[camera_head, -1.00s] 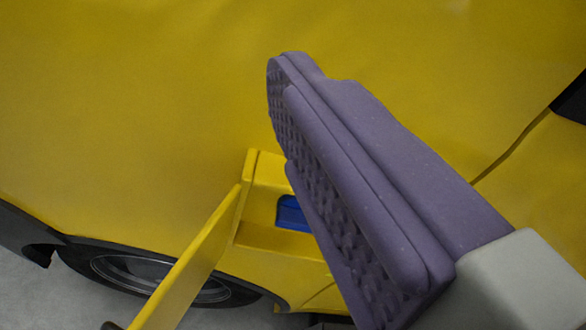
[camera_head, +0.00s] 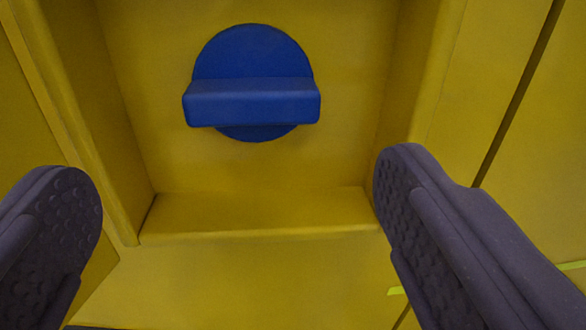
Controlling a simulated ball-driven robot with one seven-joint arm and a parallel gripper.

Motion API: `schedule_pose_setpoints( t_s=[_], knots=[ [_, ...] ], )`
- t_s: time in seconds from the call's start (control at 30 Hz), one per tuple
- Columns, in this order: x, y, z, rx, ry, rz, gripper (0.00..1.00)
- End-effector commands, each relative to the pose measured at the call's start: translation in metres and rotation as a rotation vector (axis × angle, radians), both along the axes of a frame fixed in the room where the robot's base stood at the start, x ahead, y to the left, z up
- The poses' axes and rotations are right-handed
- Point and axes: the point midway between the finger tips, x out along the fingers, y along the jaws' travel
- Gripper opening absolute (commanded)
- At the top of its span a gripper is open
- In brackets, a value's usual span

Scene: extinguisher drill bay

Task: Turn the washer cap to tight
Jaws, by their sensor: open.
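The washer cap (camera_head: 252,102) is a blue disc with a raised bar grip lying level across it. It sits on the back wall of a yellow recess, in the upper middle of the view. My gripper (camera_head: 238,210) is open and empty, with one dark textured finger at lower left and one at lower right. The fingers are below the cap in the picture, wide apart on either side of it, and do not touch it. No tight mark is visible.
The yellow recess (camera_head: 250,212) has side walls and a lower ledge around the cap. My right finger appears close to its right edge. A dark panel seam (camera_head: 517,95) runs down the yellow body at right, with a small yellow-green strip (camera_head: 573,265) at lower right.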

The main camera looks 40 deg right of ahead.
Motion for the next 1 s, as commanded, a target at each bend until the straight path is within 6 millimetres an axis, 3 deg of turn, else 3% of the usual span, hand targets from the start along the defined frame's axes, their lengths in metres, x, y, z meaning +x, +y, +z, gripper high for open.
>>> schedule_pose_setpoints(
  t_s=[0.13,0.53,0.87,1.0],
  knots=[
    [-0.001,-0.007,-0.003,0.009,-0.022,-0.028,0.96],
    [0.052,-0.04,-0.003,0.007,-0.021,-0.027,0.96],
    [0.057,-0.042,-0.002,0.007,-0.019,-0.025,0.96],
    [0.057,-0.042,-0.002,0.007,-0.019,-0.025,0.64]
  ],
)
